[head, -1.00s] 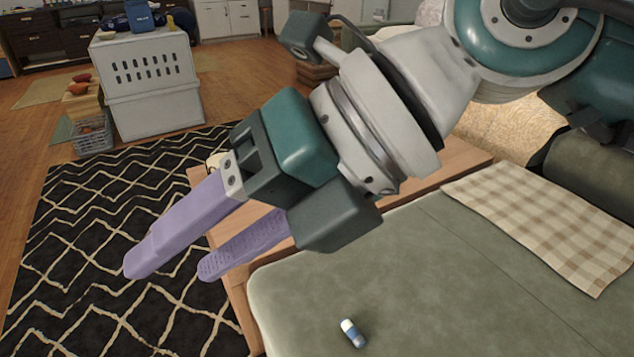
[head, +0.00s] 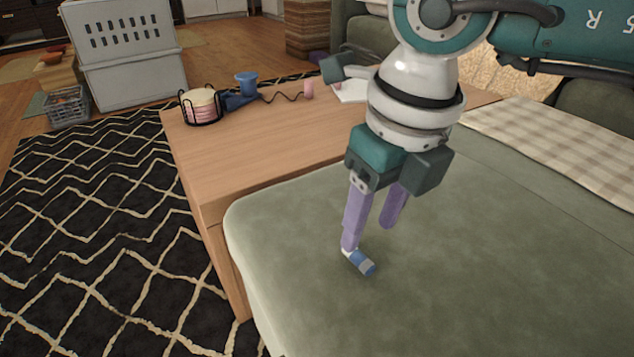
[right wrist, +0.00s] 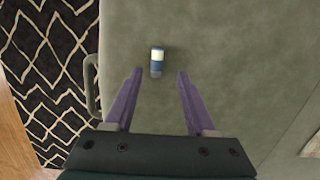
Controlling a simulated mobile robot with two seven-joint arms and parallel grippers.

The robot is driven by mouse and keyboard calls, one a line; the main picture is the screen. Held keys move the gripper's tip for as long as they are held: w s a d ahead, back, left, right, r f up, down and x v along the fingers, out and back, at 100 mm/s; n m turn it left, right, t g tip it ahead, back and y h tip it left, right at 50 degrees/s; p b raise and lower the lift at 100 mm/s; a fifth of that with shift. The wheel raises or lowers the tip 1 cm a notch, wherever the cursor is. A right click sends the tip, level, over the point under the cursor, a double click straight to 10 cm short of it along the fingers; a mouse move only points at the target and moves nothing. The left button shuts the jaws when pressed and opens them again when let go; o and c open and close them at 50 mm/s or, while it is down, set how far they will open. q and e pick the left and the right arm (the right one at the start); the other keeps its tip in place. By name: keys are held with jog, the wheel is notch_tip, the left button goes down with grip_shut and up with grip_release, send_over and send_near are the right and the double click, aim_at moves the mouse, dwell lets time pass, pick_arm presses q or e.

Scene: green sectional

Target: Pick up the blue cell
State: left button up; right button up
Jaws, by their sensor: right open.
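The blue cell (head: 361,263) is a small blue cylinder with a white end, lying on the green sofa seat (head: 300,300). My right gripper (head: 370,237) has purple fingers that point down, just above and behind the cell; one finger hides part of its white end. In the right wrist view the cell (right wrist: 157,63) lies ahead of the open fingers (right wrist: 158,73), close to the line between their tips, with nothing held. I cannot tell the exact height gap. My left gripper is not in view.
A wooden table (head: 260,150) stands behind the seat, holding a wire holder with pink coasters (head: 201,105) and a blue cup (head: 246,83). A checked cloth (head: 560,140) lies at the right. The seat around the cell is clear.

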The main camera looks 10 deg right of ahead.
aim_at(359, 254)
jog(key=f+b, duration=0.1)
jog(key=f, duration=0.2)
jog(key=f+b, duration=0.1)
jog(key=shift+w+a+f+b, duration=0.1)
jog(key=shift+a+f+b, duration=0.2)
jog(key=shift+a+b, duration=0.05)
jog(key=shift+r, duration=0.1)
grip_shut()
